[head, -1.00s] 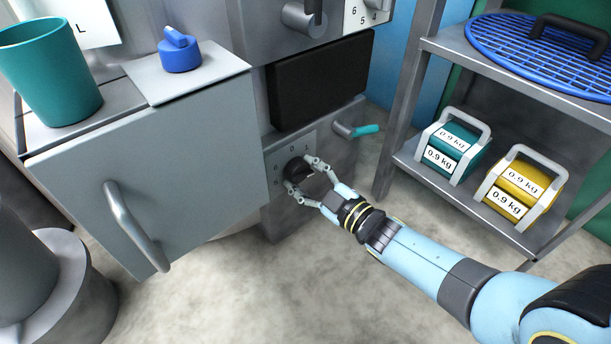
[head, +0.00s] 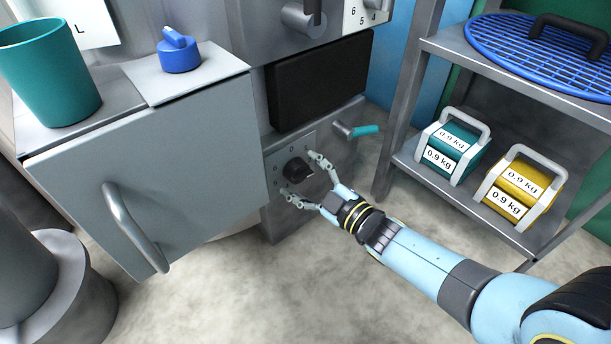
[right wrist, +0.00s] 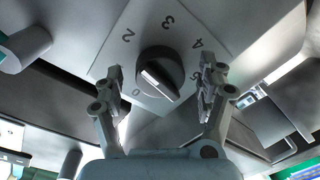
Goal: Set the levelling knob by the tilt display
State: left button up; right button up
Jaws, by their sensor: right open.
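The black knob (head: 298,170) is on a pale dial plate low on the grey machine front. In the right wrist view the knob (right wrist: 158,75) has a light mark on its ridge, and the digits 0, 2, 3, 4 and 5 show around it. My right gripper (head: 300,175) is open, its fingers spread on either side of the knob, apart from it. In the right wrist view the gripper (right wrist: 161,76) straddles the knob with gaps on both sides. No tilt reading is legible. My left gripper is out of view.
A black panel (head: 320,80) sits above the knob, and a teal-handled lever (head: 364,131) sticks out to its right. A grey door (head: 150,150) stands left. A shelf (head: 440,195) at right holds teal (head: 450,150) and yellow (head: 522,188) weights.

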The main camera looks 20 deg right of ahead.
jog(key=v, duration=1.2)
